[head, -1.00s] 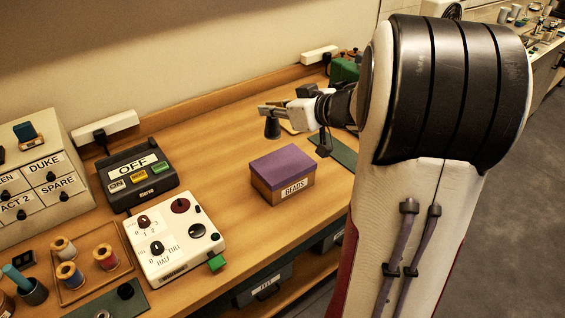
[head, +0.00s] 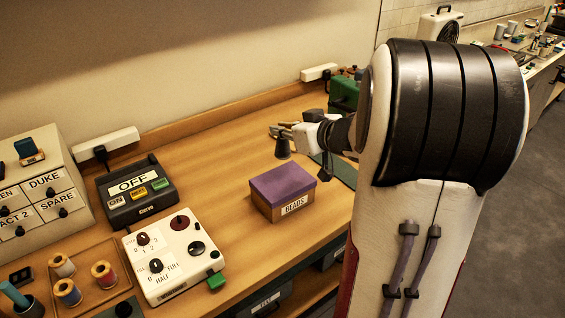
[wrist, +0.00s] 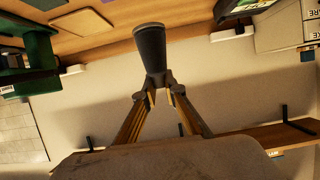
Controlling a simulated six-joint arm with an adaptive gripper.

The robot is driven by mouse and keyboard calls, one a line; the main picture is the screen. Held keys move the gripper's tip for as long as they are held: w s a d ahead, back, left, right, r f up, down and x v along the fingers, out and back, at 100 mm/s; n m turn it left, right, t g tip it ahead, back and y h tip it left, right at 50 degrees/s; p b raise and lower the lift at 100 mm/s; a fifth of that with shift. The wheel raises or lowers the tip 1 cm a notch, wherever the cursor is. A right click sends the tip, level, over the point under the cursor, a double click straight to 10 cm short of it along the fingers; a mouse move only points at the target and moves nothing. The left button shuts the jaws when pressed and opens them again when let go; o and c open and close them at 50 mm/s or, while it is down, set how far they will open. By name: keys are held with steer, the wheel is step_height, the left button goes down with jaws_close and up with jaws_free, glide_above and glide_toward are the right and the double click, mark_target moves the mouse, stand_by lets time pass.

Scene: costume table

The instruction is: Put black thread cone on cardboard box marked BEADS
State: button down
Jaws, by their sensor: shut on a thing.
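The black thread cone (head: 282,147) is in my gripper (head: 282,130), behind the box in the head view. In the wrist view the dark cone (wrist: 150,46) sits between the fingertips of my gripper (wrist: 160,88), which are shut on it. The cardboard box marked BEADS (head: 296,206) stands on the table with a purple lid (head: 282,181), its label facing front. The lid top is bare. My gripper is beyond the box, apart from it. The head view does not clearly show whether the cone touches the table.
Left of the box are a white control panel (head: 175,268) with knobs and a dark OFF box (head: 138,194). A white drawer cabinet (head: 75,182) stands at far left. A green object (head: 344,94) is behind my gripper. The wooden table (head: 225,150) is clear left of the cone.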

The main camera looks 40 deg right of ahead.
mark_target(288, 157)
steer(key=shift+f, duration=2.35)
steer(key=shift+f, duration=1.85)
steer(key=shift+f, duration=0.1)
steer(key=c, duration=2.1)
jaws_free()
steer(key=v, duration=1.2)
